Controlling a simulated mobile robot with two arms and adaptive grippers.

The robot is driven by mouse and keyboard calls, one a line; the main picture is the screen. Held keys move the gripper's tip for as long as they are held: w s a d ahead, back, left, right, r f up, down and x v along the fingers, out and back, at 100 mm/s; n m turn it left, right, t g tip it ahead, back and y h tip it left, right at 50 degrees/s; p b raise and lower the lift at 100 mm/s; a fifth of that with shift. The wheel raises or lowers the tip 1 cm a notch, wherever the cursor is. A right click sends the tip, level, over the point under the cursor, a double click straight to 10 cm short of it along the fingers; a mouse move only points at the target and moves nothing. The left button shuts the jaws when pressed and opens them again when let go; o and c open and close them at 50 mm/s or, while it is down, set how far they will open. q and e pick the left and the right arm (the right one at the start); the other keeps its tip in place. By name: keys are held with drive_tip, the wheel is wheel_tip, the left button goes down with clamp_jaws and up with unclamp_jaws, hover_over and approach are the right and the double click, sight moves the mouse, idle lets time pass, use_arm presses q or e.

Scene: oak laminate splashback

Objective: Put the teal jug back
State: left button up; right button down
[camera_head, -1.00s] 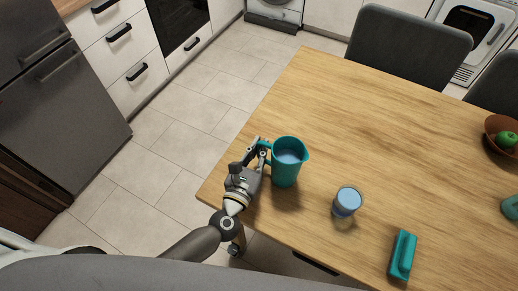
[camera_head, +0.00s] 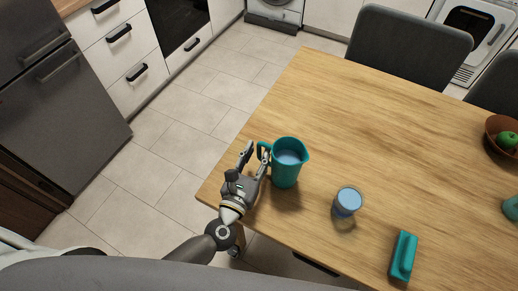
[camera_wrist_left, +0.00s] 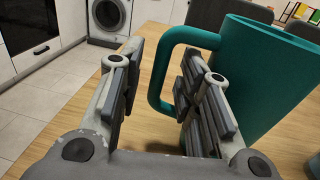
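The teal jug (camera_head: 285,168) stands upright on the wooden table (camera_head: 340,110) near its left edge, with bluish liquid inside. Its handle points left toward my left gripper. My left gripper (camera_head: 254,154) is open beside the handle. In the left wrist view the jug (camera_wrist_left: 262,80) is at the right, and the open fingers of the gripper (camera_wrist_left: 155,90) are spread, with one side of the handle loop between them and the right finger overlapping the handle opening. I cannot tell whether a finger touches the jug. My right gripper is not in view.
A glass of bluish liquid (camera_head: 347,201) stands right of the jug. A teal-handled brush-like object (camera_head: 403,255) lies near the front edge. A brown bowl with a green apple (camera_head: 506,139) is at the far right. The table's middle is clear; grey chairs (camera_head: 408,47) stand behind.

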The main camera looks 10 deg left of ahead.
use_arm(q)
drive_tip(key=s, duration=0.3)
drive_tip(key=s+a+b, duration=0.1)
drive_tip(key=s, duration=0.2)
drive_tip(key=s+b, duration=0.1)
drive_tip(key=s, duration=0.2)
drive_tip(key=shift+a, duration=0.4)
drive_tip(key=shift+s+r, duration=0.1)
drive_tip(key=shift+s, duration=0.35)
